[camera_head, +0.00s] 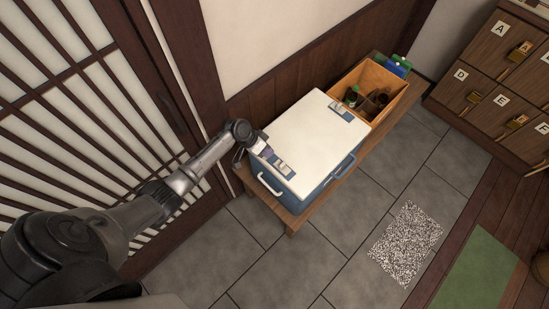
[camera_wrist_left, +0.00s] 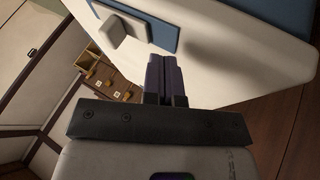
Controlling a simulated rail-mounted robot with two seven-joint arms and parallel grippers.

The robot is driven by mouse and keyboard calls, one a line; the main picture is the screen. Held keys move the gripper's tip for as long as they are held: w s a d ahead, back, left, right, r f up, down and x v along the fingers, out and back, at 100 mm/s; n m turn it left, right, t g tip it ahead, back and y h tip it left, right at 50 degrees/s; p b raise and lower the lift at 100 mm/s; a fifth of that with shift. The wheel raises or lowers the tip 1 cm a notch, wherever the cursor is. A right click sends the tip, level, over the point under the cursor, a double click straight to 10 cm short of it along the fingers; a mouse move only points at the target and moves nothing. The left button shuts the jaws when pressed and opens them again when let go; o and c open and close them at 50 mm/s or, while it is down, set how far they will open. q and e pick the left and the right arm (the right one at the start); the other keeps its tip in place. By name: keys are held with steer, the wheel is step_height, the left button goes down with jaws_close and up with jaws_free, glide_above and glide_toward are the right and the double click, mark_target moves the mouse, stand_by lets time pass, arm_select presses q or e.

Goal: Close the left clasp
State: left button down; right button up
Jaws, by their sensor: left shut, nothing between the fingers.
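A cooler with a white lid (camera_head: 312,132) and a blue body (camera_head: 318,190) stands on a low wooden bench. The lid lies down over the body. The left clasp (camera_head: 284,169), pale on a blue plate, is at the lid's near left end; I cannot tell if it is latched. A second clasp (camera_head: 342,111) sits at the lid's far right end. My left gripper (camera_head: 264,150) is shut and empty, close to the left end of the lid beside the left clasp. In the left wrist view its fingers (camera_wrist_left: 166,75) point toward a blue plate with a pale block; contact is unclear.
A wooden crate (camera_head: 388,78) with dark bottles stands behind the cooler on the bench (camera_head: 292,222). A slatted sliding door (camera_head: 75,100) is close on the left. Lettered drawers (camera_head: 480,88) stand at the right.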

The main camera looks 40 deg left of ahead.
arm_select(q)
steer(key=v, duration=0.9)
steer(key=shift+r+p, duration=0.25)
steer(key=shift+p, duration=0.2)
